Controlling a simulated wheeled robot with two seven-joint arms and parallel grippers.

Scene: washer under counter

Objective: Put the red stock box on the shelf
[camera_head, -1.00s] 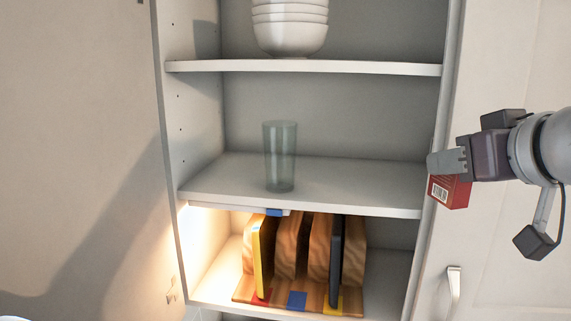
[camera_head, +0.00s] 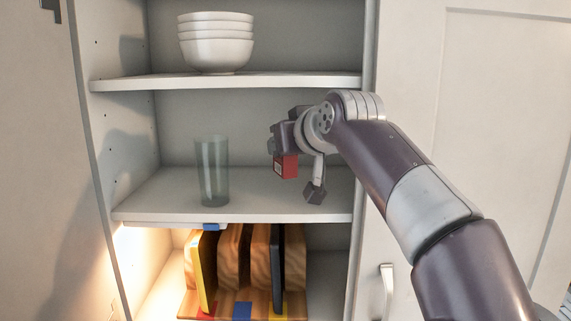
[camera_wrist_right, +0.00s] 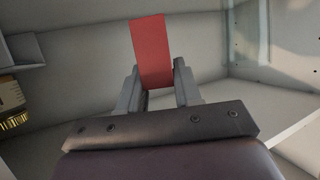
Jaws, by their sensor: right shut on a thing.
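The red stock box (camera_head: 286,166) is held in my right gripper (camera_head: 275,149), inside the cabinet at the middle shelf (camera_head: 255,202). It appears above the shelf board, to the right of a clear glass (camera_head: 212,170). In the right wrist view the red box (camera_wrist_right: 152,50) stands between the two grey fingers of the right gripper (camera_wrist_right: 159,86), which are shut on it. Whether the box's lower edge touches the shelf is not clear. My left gripper is not in view.
Stacked white bowls (camera_head: 216,42) sit on the upper shelf (camera_head: 290,80) above my right gripper. A wooden rack (camera_head: 242,307) with upright boards stands in the lit compartment below. A cabinet door (camera_head: 460,120) is at the right. The middle shelf's right part is otherwise clear.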

